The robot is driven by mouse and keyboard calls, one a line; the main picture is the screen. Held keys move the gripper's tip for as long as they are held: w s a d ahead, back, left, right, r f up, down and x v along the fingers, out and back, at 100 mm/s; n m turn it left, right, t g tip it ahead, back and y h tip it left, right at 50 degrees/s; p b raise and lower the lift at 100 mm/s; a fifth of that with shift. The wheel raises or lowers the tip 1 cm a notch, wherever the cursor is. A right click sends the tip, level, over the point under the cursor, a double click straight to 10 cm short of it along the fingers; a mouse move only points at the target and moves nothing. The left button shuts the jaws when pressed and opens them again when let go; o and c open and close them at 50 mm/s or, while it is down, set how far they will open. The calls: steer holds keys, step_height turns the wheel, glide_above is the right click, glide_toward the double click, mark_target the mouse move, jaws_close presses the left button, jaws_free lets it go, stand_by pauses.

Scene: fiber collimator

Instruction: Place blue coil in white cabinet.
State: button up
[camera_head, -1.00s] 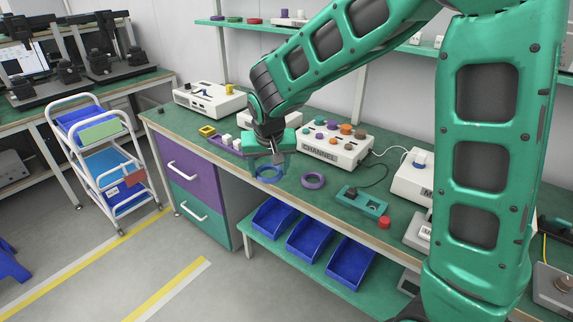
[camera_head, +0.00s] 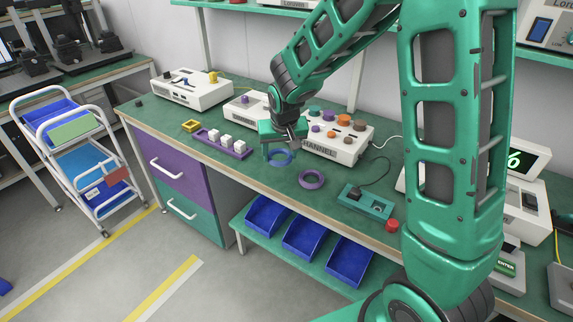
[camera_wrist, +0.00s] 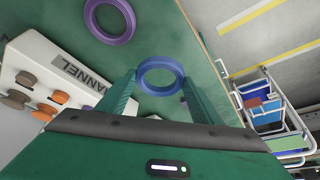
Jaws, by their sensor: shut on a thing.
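The blue coil (camera_head: 281,158) is a ring near the green bench's surface, at my gripper (camera_head: 283,152). In the wrist view the blue coil (camera_wrist: 160,76) sits between the fingertips of my gripper (camera_wrist: 158,85), which is shut on it. Whether the coil touches the bench top is hard to tell. No cabinet that is clearly white shows. The cabinet under the bench has a purple drawer (camera_head: 178,172) above a green drawer (camera_head: 184,212), both closed, with white handles.
A purple coil (camera_head: 311,179) lies to the right of the blue one. The white CHANNEL box (camera_head: 335,148) stands close behind. A purple tray (camera_head: 228,146) with white cubes lies to the left. Blue bins (camera_head: 304,237) sit on the lower shelf. A white cart (camera_head: 92,195) stands at left.

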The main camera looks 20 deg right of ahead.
mark_target(287, 154)
steer(key=d+f, duration=0.1)
steer(key=d, duration=0.1)
steer(key=shift+w+d+f, duration=0.3)
steer(key=shift+w+f, duration=0.05)
steer(key=shift+f, duration=2)
steer(key=o, duration=1)
steer(key=shift+f, duration=0.1)
steer(key=v, duration=1.2)
